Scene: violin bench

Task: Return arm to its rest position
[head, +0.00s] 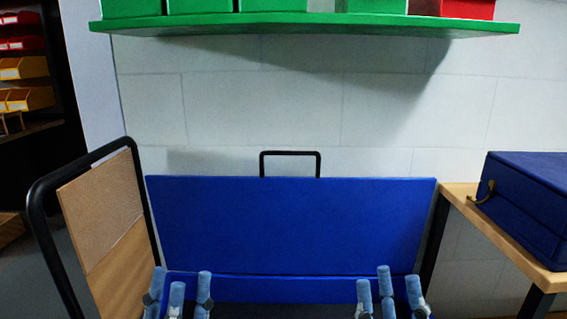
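My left gripper (181,283) is at the bottom of the head view, left of centre. Its light blue fingers point up and stand apart, with nothing seen between them. My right gripper (389,284) is at the bottom, right of centre, with its fingers also up and apart and nothing seen between them. Both are in front of the lower blue surface (285,288), well apart from each other. The lower parts of both grippers and the arms are cut off by the frame edge.
A large upright blue panel (290,225) stands behind the grippers, against a pale block wall. A black-framed wooden end board (103,210) is at left. A wooden table (505,243) with a blue case (530,200) is at right. A green shelf (300,24) with bins hangs above.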

